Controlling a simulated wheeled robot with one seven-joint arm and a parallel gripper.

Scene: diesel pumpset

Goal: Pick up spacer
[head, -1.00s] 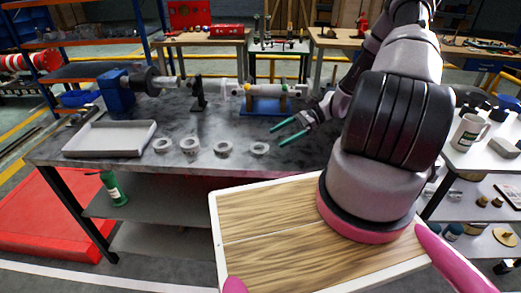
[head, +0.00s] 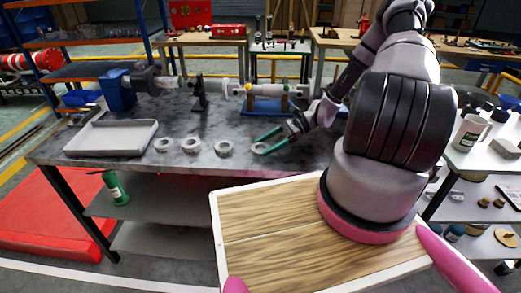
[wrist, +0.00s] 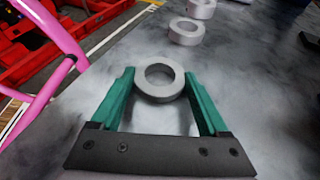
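Several light grey rings, which look like the spacers, lie flat in a row on the dark grey table (head: 290,163). The rightmost ring (head: 258,149) shows in the wrist view (wrist: 160,96) between the fingertips. My gripper (head: 268,144) is open, with green fingers on either side of this ring. In the wrist view the fingertips (wrist: 159,72) are very close to its left and right sides; I cannot tell whether they touch. Another ring (head: 223,149) lies to the left and shows beyond the fingers in the wrist view (wrist: 185,40). Two more rings (head: 190,145) (head: 163,146) lie farther left.
A grey tray (head: 112,151) sits at the table's left end. A pump assembly on a blue stand (head: 262,106) and a black bracket (head: 199,98) stand behind the rings. A green bottle (head: 115,188) stands on the shelf below.

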